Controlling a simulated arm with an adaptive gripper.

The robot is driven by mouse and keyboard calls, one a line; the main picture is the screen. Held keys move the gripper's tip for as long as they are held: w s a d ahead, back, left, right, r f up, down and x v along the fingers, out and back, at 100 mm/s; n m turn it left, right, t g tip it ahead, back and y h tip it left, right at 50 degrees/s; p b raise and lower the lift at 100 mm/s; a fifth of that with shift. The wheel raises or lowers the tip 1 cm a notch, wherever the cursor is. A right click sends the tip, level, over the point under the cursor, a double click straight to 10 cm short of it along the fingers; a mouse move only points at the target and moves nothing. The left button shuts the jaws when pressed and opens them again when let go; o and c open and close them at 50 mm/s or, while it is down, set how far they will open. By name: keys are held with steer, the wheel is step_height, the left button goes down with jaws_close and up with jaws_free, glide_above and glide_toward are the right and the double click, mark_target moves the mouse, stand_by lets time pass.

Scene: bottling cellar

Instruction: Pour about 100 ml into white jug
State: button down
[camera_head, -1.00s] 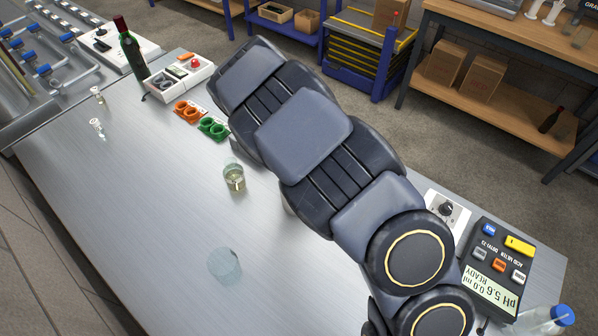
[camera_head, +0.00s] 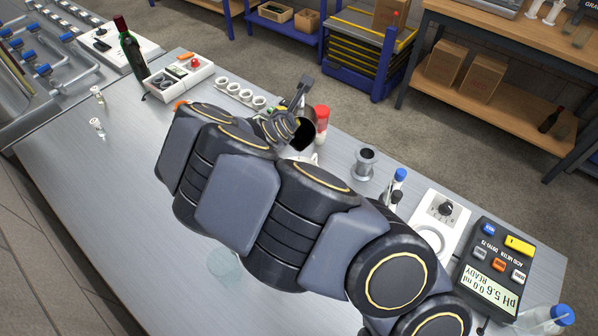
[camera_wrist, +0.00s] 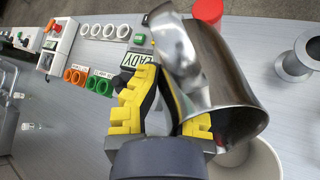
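A shiny metal jug (camera_wrist: 215,75) fills the upper middle of the wrist view, tilted. My gripper (camera_wrist: 168,100) has yellow-and-black fingers closed on the jug's near side; the exact contact is partly hidden. The white jug (camera_wrist: 268,160) shows at the lower right of the wrist view, below the metal jug's mouth and partly covered by it. In the head view the white jug (camera_head: 312,158) is mostly hidden behind my arm, and my gripper (camera_head: 278,126) is at the metal jug, whose dark opening shows. No liquid stream is visible.
A red-capped container (camera_head: 321,118) stands close behind the metal jug. A grey spool-like stand (camera_head: 365,162), a blue-capped bottle (camera_head: 397,182), a white dial unit (camera_head: 440,212) and an acid meter (camera_head: 492,270) reading 0.0 ml line the right. White rings (camera_head: 240,93) lie along the back edge.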

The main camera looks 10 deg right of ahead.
steer(key=shift+s+r+t, duration=0.1)
steer(key=shift+r+t, duration=0.2)
steer(key=shift+s+f+t, duration=0.2)
steer(key=shift+s+t, duration=0.1)
steer(key=shift+t, duration=0.6)
stand_by(1.0)
steer(key=shift+s+a+r+t+h+b, duration=0.1)
steer(key=shift+s+r+t+h+b, duration=0.1)
steer(key=shift+s+t+b, duration=0.2)
steer(key=shift+s+a+r+t+h+b, duration=0.1)
steer(key=shift+s+r+t+b, duration=0.15)
steer(key=shift+s, duration=0.25)
stand_by(0.6)
steer(key=shift+w+d+f+g, duration=0.2)
steer(key=shift+w+g, duration=0.15)
steer(key=shift+w, duration=0.25)
steer(key=shift+w+d+f+g, duration=0.15)
steer(key=shift+w+g, duration=0.15)
steer(key=shift+w, duration=0.3)
steer(key=shift+a+r+g, duration=0.1)
steer(key=shift+r+g, duration=0.15)
steer(key=shift+g, duration=0.15)
steer(key=shift+w+g+y, duration=0.25)
steer(key=shift+g+y, duration=0.15)
steer(key=shift+g, duration=0.2)
steer(key=shift+w+f+g, duration=0.15)
steer(key=shift+f+g, duration=1.3)
steer(key=shift+g, duration=0.05)
